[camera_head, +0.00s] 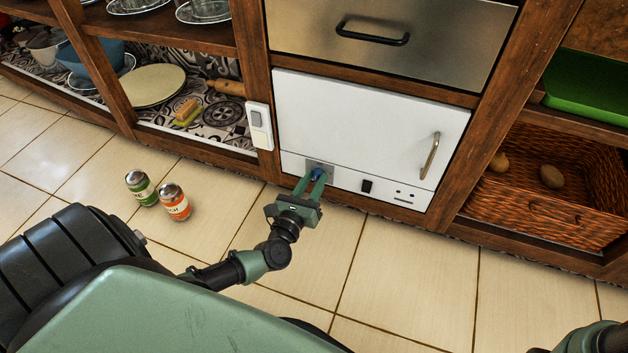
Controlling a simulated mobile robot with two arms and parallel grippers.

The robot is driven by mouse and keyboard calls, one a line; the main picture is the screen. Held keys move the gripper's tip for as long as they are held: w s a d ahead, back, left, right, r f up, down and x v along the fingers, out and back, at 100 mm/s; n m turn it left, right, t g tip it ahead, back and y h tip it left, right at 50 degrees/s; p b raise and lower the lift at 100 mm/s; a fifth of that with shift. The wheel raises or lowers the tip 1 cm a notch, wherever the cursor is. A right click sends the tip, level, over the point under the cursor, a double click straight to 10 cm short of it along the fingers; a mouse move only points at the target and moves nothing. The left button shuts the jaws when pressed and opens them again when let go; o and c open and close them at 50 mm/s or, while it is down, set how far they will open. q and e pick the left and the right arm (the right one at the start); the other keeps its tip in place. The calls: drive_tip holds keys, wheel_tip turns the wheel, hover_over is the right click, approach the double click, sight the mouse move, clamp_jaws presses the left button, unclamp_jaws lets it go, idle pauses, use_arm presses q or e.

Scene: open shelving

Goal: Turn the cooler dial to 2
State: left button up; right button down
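The cooler (365,125) is a white box with a metal door handle, set low in the wooden shelving. Its blue dial (317,174) sits on a grey plate at the lower left of its front panel. My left gripper (310,178) is at the dial, with one finger on each side of it. The fingers stand apart, and I cannot tell whether they touch the dial. The dial's numbers and setting are too small to read. My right gripper is not in view; only part of what looks like my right arm shows at the lower right corner.
A black switch (367,186) is on the same panel, right of the dial. A white wall switch (259,126) is on the post to the left. Two jars, green-labelled (141,188) and orange-labelled (174,202), stand on the tiled floor. A wicker basket (545,205) is at the right.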

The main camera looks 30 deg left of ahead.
use_arm(q)
clamp_jaws()
